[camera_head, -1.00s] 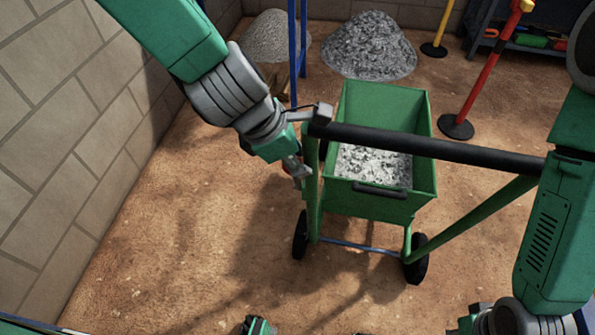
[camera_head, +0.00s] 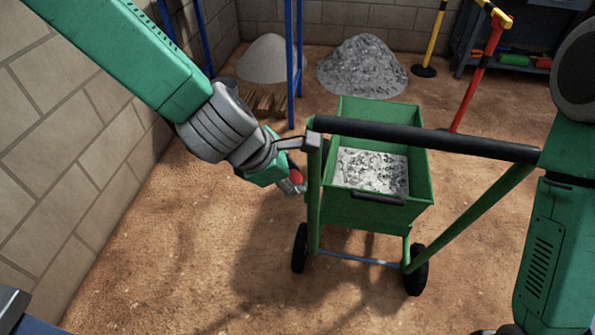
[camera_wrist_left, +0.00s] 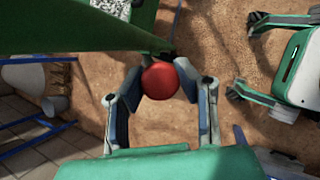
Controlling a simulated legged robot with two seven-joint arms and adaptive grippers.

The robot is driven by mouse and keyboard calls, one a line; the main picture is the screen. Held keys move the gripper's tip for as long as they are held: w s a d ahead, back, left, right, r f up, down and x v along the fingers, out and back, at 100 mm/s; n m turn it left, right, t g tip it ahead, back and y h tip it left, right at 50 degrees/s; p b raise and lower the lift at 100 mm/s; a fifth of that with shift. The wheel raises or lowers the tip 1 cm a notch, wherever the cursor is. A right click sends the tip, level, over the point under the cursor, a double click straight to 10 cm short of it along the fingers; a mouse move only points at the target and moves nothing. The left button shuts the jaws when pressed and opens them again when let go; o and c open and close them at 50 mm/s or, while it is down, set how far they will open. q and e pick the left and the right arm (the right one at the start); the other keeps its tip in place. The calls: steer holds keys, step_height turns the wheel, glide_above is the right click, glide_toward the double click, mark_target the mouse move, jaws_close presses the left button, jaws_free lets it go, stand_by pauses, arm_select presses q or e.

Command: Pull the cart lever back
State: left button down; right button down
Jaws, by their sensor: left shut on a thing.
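The green cart (camera_head: 380,214) stands ahead with grey rubble in its tub. Its black handlebar (camera_head: 430,139) crosses the head view. The lever's red ball knob (camera_head: 296,175) shows at the left of the cart frame, partly covered by my left gripper (camera_head: 292,184). In the left wrist view the red knob (camera_wrist_left: 160,80) sits between the two fingers of my left gripper (camera_wrist_left: 161,88), which is shut on it. The lever's shaft is mostly hidden. My right arm shows at the right edge, but its gripper is outside the head view.
A block wall (camera_head: 60,150) runs along the left. Blue posts (camera_head: 294,60) and two gravel piles (camera_head: 360,68) stand behind the cart. A red post (camera_head: 478,75) and a blue shelf (camera_head: 520,60) are at the back right. The dirt floor left of the cart is clear.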

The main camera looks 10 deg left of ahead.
arm_select(q)
steer(key=shift+w+a+f, duration=0.15)
steer(key=shift+w+a, duration=0.1)
steer(key=shift+w, duration=0.15)
steer(key=shift+s+f, duration=0.4)
steer(key=shift+s, duration=0.15)
steer(key=c, duration=1.3)
jaws_free()
steer(key=shift+o, duration=0.7)
steer(key=shift+a, duration=0.1)
steer(key=shift+r, duration=0.1)
